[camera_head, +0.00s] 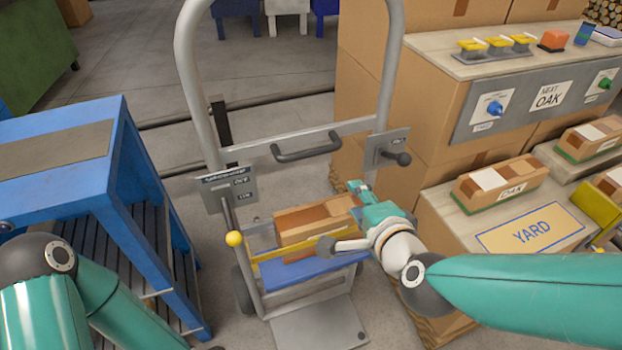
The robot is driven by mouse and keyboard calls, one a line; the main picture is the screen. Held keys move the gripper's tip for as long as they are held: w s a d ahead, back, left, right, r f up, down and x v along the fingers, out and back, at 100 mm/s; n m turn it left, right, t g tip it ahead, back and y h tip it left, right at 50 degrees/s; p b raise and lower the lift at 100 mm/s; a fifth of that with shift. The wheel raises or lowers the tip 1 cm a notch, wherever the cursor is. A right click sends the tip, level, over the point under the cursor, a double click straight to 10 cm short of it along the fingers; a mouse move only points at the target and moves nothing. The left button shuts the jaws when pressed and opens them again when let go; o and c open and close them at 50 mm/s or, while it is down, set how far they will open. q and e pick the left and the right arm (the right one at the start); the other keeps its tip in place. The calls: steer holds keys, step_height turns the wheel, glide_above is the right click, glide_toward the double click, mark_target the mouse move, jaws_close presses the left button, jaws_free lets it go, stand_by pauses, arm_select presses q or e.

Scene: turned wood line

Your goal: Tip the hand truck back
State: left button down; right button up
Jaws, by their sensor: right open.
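The hand truck (190,75) stands in the middle, its grey tubular frame looking upright. A dark grip handle (306,148) is fixed to its crossbar, and a lever with a yellow knob (234,239) is at its left side. A wooden box (312,218) rests low on the truck above a blue base (310,270), behind a yellow bar (290,255). My right gripper (357,190) is open near the box's right end, below the handle; whether it touches anything is unclear. My left arm shows at the lower left, its gripper out of view.
A blue bench (120,160) stands close on the left. On the right are stacked cartons (430,90), a control panel (540,95) and a YARD-marked stand (530,230) with a wooden box labelled OAK (500,182). Open floor (165,50) lies behind the truck.

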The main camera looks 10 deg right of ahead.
mark_target(313, 155)
steer(key=s+a+r+t+y+b, duration=0.2)
steer(key=a+r+b, duration=0.1)
steer(key=r, duration=0.1)
steer(key=shift+n, duration=0.4)
steer(key=b+x, duration=0.1)
steer(key=x, duration=1.5)
steer(key=shift+w+f+b, duration=0.15)
steer(key=shift+b, duration=0.2)
arm_select(q)
step_height(313, 155, down, 7)
steer(key=shift+r, duration=0.2)
arm_select(e)
jaws_close()
